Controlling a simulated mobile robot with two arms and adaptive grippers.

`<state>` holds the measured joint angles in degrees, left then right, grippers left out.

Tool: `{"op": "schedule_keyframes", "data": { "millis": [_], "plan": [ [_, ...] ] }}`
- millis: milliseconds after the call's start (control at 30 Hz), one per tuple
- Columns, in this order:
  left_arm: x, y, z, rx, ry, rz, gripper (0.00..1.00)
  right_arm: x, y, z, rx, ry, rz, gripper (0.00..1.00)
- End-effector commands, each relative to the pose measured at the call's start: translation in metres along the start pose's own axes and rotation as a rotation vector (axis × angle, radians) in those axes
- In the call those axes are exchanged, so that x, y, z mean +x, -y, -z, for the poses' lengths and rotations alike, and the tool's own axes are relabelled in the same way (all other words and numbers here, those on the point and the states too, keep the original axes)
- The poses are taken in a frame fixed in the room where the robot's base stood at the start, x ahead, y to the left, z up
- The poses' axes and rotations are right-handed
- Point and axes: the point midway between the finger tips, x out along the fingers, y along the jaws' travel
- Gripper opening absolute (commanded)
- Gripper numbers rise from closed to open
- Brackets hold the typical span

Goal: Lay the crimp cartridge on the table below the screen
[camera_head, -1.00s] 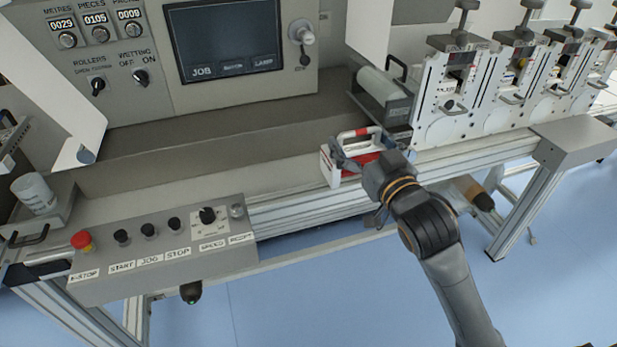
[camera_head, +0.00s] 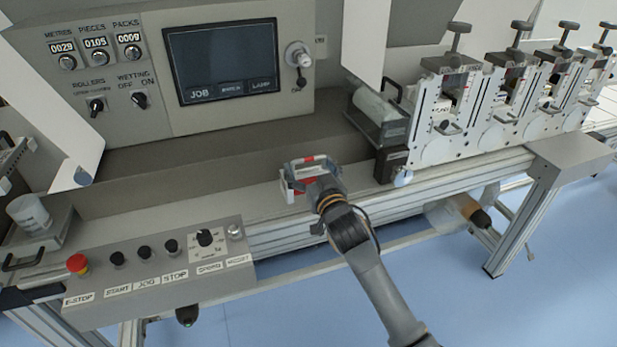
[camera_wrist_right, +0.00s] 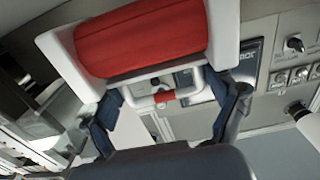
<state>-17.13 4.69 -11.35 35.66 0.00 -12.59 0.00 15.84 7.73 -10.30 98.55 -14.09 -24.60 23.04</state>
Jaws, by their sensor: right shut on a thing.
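The crimp cartridge, a white block with a red panel and a white handle with a red grip, is at the front of the table below the screen in the head view (camera_head: 290,185). My right gripper (camera_head: 308,172) is shut on it, and my wrist hides part of it. In the right wrist view, the cartridge's red panel (camera_wrist_right: 140,38) fills the top, and the fingers are at the handle. Whether it touches the table is unclear. The screen (camera_head: 222,62) is on the grey console above. The table (camera_head: 130,215) is a pale ledge below it. My left gripper does not show.
A control panel with a red stop button (camera_head: 78,264) stands at the front left. A row of white cartridge stations (camera_head: 450,115) and a roller unit (camera_head: 378,115) stand at the right. A white cup (camera_head: 30,213) is at the far left. The ledge left of the cartridge is clear.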

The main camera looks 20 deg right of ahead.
Motion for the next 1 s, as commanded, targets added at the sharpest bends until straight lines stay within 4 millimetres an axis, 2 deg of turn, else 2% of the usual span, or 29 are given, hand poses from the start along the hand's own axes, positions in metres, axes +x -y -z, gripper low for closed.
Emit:
{"op": "schedule_keyframes", "data": {
  "millis": [233, 600, 633, 667, 700, 1000],
  "plan": [
    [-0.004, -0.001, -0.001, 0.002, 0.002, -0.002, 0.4, 0.002, 0.001, -0.028, 0.002, -0.002, 0.001, 0.34],
    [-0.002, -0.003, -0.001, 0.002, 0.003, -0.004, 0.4, 0.001, 0.001, -0.034, 0.001, -0.003, 0.001, 0.34],
    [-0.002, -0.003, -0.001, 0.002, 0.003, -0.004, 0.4, 0.001, 0.001, -0.035, 0.0, 0.001, 0.0, 0.89],
    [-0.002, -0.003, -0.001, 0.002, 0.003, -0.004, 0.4, 0.001, 0.001, -0.035, 0.0, 0.002, 0.0, 0.95],
    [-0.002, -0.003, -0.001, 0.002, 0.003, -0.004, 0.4, 0.001, 0.001, -0.035, 0.0, 0.002, 0.0, 1.0],
    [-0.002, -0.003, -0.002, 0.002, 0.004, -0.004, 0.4, 0.001, 0.001, -0.035, 0.0, 0.002, 0.0, 1.0]
  ]
}}
